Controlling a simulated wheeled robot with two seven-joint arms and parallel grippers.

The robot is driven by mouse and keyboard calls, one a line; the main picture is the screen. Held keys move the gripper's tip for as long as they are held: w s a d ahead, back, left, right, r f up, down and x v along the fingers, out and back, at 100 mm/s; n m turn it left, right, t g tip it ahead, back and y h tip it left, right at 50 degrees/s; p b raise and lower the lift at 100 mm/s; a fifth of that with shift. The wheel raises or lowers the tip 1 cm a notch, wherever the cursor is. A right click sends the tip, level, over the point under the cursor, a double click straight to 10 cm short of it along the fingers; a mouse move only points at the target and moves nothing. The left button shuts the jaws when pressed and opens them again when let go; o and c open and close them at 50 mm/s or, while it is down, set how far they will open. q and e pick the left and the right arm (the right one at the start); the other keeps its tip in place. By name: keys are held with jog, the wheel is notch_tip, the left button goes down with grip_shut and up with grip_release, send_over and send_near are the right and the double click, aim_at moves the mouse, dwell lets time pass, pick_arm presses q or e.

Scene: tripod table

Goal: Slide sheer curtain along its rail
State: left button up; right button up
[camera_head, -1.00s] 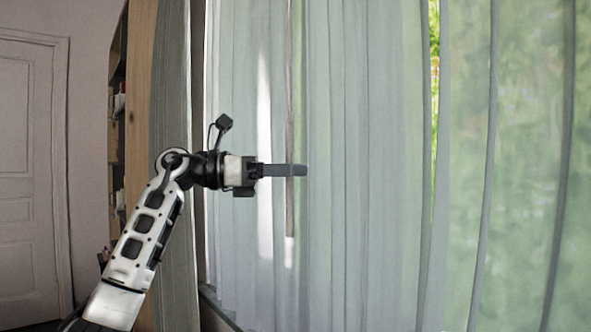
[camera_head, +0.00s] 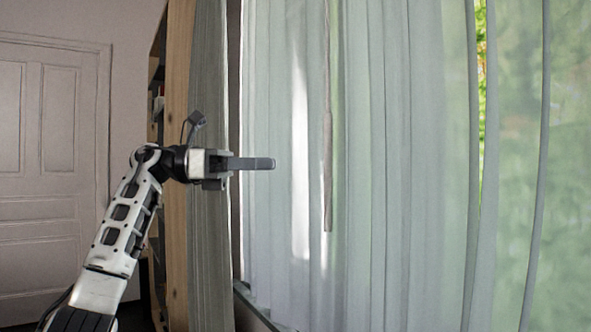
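The sheer curtain (camera_head: 390,170) hangs in pale grey-green folds across the middle and right of the head view. A thin dark vertical rod or cord (camera_head: 327,120) shows at its left part. My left gripper (camera_head: 273,163) points right, level, in front of the curtain's left part, left of the rod. Its fingers appear as one narrow bar seen from the side, so their gap cannot be judged. No curtain fabric is visibly bunched at them. The rail is above the picture. My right gripper is out of view.
A darker grey curtain (camera_head: 208,240) hangs left of the sheer one, beside a wooden shelf side (camera_head: 177,215). A panelled door (camera_head: 50,170) stands at the far left. A sill (camera_head: 258,308) runs low under the sheer curtain. Green foliage shows through a narrow gap (camera_head: 481,90).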

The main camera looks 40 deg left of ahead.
pick_arm(q)
jog(key=shift+v, duration=2.2)
